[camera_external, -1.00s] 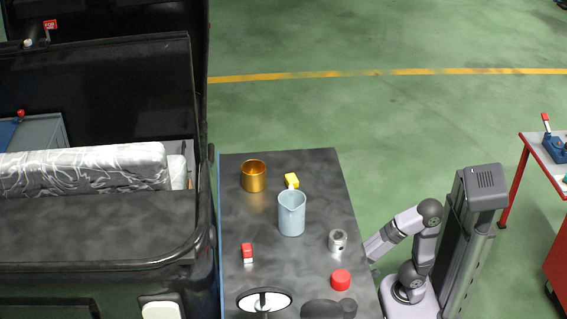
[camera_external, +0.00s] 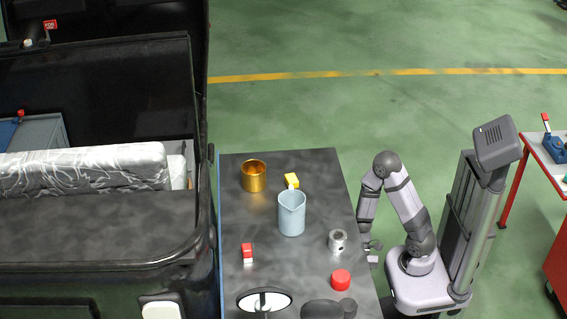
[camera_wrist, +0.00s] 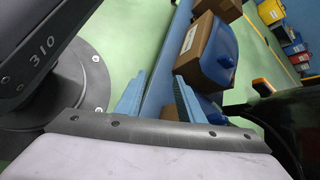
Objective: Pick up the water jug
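The water jug (camera_external: 291,216) is a pale blue, see-through beaker with a spout, standing upright near the middle of the dark table. My gripper (camera_external: 373,252) hangs low at the table's right edge, to the right of the jug and apart from it. In the wrist view my gripper (camera_wrist: 158,90) shows two blue fingers spread apart with nothing between them. The jug is not seen in the wrist view.
On the table (camera_external: 320,165) stand a gold cup (camera_external: 254,176), a yellow block (camera_external: 292,181) close behind the jug, a grey metal cylinder (camera_external: 338,241) between jug and gripper, a red cylinder (camera_external: 341,280) and a red-and-white block (camera_external: 247,253). The black vehicle (camera_external: 110,225) borders the left.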

